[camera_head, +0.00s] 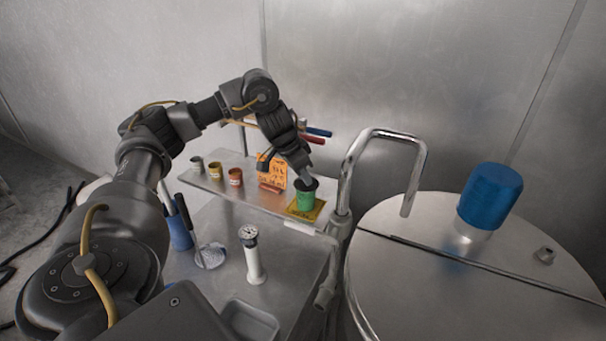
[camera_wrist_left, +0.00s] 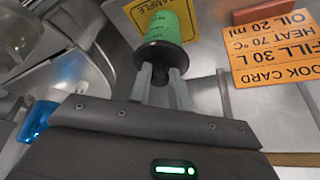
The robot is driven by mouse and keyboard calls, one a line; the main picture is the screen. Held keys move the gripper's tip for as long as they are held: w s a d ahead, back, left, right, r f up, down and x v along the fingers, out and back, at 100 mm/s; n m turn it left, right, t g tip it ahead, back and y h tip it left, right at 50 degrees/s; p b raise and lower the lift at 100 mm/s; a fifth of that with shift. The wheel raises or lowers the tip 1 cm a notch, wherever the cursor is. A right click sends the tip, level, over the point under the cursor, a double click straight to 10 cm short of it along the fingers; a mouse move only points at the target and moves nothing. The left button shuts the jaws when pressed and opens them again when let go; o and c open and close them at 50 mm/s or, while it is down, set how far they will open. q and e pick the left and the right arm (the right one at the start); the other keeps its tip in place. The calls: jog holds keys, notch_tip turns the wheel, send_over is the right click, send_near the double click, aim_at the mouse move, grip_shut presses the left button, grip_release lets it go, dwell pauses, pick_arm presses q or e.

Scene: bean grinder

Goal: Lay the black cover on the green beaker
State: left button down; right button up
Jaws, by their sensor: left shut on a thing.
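The green beaker (camera_head: 305,201) stands upright on a yellow sample card at the right end of the shelf. It also shows in the wrist view (camera_wrist_left: 172,22). The black cover (camera_head: 312,186) is at the beaker's mouth; in the wrist view its dark disc (camera_wrist_left: 158,50) lines up with the beaker. I cannot tell whether it rests fully on the rim. My left gripper (camera_head: 306,177) is right above the beaker. In the wrist view its fingers (camera_wrist_left: 161,84) are shut on the cover's knob, and the disc hides the beaker's opening. My right gripper is not in view.
An orange cook card (camera_head: 272,171) stands left of the beaker. Several small cups, including a brown-red one (camera_head: 235,176), line the shelf. A bent metal pipe (camera_head: 385,135) rises just right of the beaker, beside a large steel vessel (camera_head: 450,290) with a blue cap (camera_head: 490,196).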

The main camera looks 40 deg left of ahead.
pick_arm(q)
jog(key=shift+f, duration=0.2)
jog(key=c, duration=1.3)
grip_release()
jog(key=shift+o, duration=0.5)
jog(key=p+v, duration=0.4)
jog(key=v, duration=0.7)
jog(key=shift+p, duration=0.3)
